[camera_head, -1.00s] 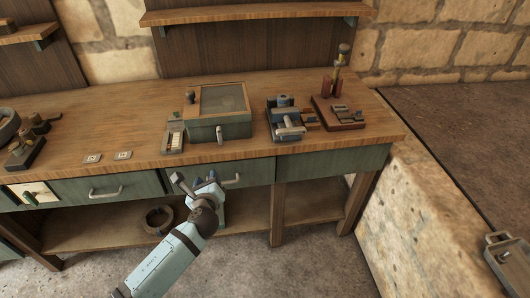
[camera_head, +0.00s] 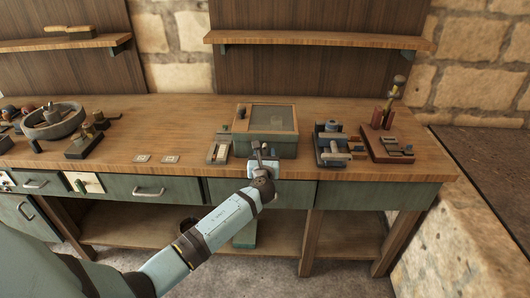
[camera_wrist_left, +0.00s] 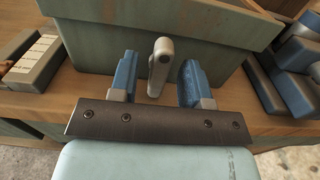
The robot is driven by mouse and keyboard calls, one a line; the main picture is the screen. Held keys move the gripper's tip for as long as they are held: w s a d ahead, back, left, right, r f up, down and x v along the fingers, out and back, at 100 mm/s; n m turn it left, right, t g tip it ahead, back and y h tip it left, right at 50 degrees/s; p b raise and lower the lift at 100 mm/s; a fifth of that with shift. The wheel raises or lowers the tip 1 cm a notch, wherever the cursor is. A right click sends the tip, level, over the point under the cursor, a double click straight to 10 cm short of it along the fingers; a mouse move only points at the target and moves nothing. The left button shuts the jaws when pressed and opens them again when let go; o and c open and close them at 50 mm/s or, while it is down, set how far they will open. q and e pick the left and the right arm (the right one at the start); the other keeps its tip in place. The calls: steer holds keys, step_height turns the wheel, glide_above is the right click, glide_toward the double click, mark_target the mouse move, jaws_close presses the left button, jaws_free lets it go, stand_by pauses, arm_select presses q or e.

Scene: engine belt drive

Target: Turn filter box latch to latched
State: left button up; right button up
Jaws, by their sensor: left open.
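The filter box (camera_head: 272,146) is a green-grey box with a wood-framed lid, standing on the workbench near its front edge. In the left wrist view its front wall (camera_wrist_left: 110,45) fills the top. Its latch (camera_wrist_left: 160,66) is a light grey lever on the front wall, roughly upright and slightly tilted. My left gripper (camera_wrist_left: 155,82) is open, with one blue fingertip on each side of the latch and gaps between. In the head view the gripper (camera_head: 264,160) is in front of the box and hides the latch. My right gripper is not in view.
A small block with pale strips (camera_head: 218,152) stands left of the box. A blue and grey device (camera_head: 331,146) and a reddish-brown stand (camera_head: 385,143) are to its right.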

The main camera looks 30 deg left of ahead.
arm_select(q)
steer(key=shift+x, duration=0.95)
steer(key=shift+c, duration=0.2)
jaws_close()
